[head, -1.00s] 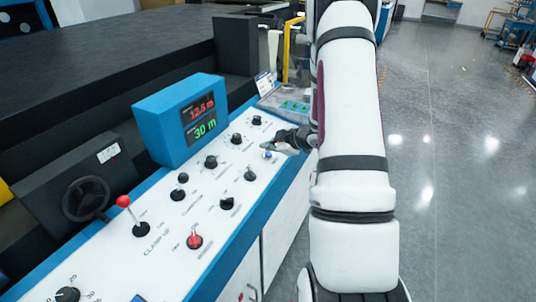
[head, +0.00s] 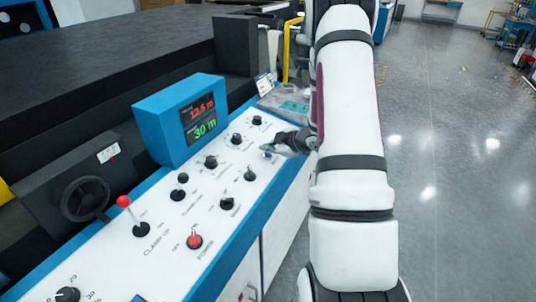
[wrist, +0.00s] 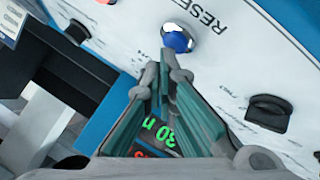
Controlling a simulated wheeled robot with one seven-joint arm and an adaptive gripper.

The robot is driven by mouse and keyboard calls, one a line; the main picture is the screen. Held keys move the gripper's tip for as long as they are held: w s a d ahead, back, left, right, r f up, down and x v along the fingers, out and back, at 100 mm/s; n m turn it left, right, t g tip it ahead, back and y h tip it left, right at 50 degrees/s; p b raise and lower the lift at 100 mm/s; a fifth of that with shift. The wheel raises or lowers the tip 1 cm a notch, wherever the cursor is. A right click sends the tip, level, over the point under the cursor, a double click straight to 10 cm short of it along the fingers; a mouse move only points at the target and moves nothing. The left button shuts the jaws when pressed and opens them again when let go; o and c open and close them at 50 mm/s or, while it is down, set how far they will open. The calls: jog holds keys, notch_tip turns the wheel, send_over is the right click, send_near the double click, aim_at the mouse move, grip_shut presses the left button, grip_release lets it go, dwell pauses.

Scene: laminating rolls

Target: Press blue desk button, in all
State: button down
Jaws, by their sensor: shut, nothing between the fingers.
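The blue button (wrist: 177,40) sits in a pale round collar on the white control panel, with the word RESET printed beside it in the wrist view. In the head view the button (head: 267,155) is a small blue spot just under my gripper's tip. My gripper (wrist: 164,72) is shut and empty, its fingertips close together. In the wrist view the tips appear just below the button's lower edge. I cannot tell whether they touch it. In the head view my gripper (head: 270,149) reaches in from the right over the panel.
The white panel (head: 160,262) carries several black knobs, a red knob (head: 194,241) and a red-topped lever (head: 124,202). A blue display box (head: 160,130) stands behind them. A box with green buttons (head: 294,106) lies beyond my gripper. Open floor is at right.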

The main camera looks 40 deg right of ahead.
jog(key=shift+f, duration=0.35)
dwell(0.7)
dwell(0.4)
jog(key=shift+s+r+p, duration=0.1)
jog(key=shift+r+p, duration=0.55)
jog(key=shift+r, duration=0.15)
jog(key=r+p, duration=0.2)
jog(key=r, duration=0.1)
jog(key=r+p, duration=0.1)
jog(key=r, duration=0.1)
jog(key=shift+s+d+p, duration=0.15)
jog(key=shift+s+p, duration=0.2)
jog(key=shift+s, duration=0.05)
dwell(0.5)
